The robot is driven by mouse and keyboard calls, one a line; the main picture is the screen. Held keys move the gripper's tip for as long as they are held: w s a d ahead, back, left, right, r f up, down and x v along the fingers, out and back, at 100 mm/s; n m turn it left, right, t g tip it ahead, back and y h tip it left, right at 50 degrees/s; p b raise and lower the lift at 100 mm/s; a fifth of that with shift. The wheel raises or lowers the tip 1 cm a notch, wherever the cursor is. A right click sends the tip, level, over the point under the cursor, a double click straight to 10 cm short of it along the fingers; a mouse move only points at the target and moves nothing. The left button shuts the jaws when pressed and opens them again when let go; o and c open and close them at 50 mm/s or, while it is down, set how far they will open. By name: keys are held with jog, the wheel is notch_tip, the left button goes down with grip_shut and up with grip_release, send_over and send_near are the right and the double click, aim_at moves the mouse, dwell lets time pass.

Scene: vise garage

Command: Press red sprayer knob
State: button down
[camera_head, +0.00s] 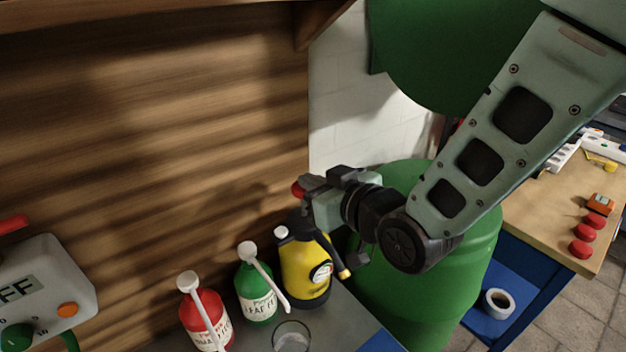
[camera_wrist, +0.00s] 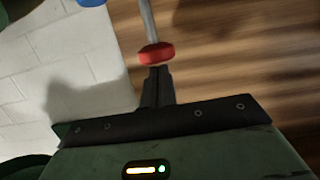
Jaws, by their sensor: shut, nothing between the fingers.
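The yellow sprayer (camera_head: 303,268) stands on the grey bench with a black top and a pressure gauge. A red knob (camera_head: 297,189) shows above it, partly hidden behind my gripper (camera_head: 306,184). In the wrist view the red knob (camera_wrist: 157,54) sits on a grey metal rod. The shut, empty fingertips of my gripper (camera_wrist: 158,70) are right at the knob's near edge. I cannot tell whether they touch it. The lower end of the rod is out of the wrist view.
A green bottle (camera_head: 256,292) and a red bottle (camera_head: 203,317) stand left of the sprayer, with a clear glass (camera_head: 291,338) in front. A green barrel (camera_head: 440,290) is on the right. A wooden wall (camera_head: 150,130) rises behind.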

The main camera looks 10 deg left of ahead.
notch_tip(320, 180, down, 4)
jog(key=b, duration=0.4)
jog(key=shift+f+b, duration=0.15)
jog(key=shift+b, duration=0.15)
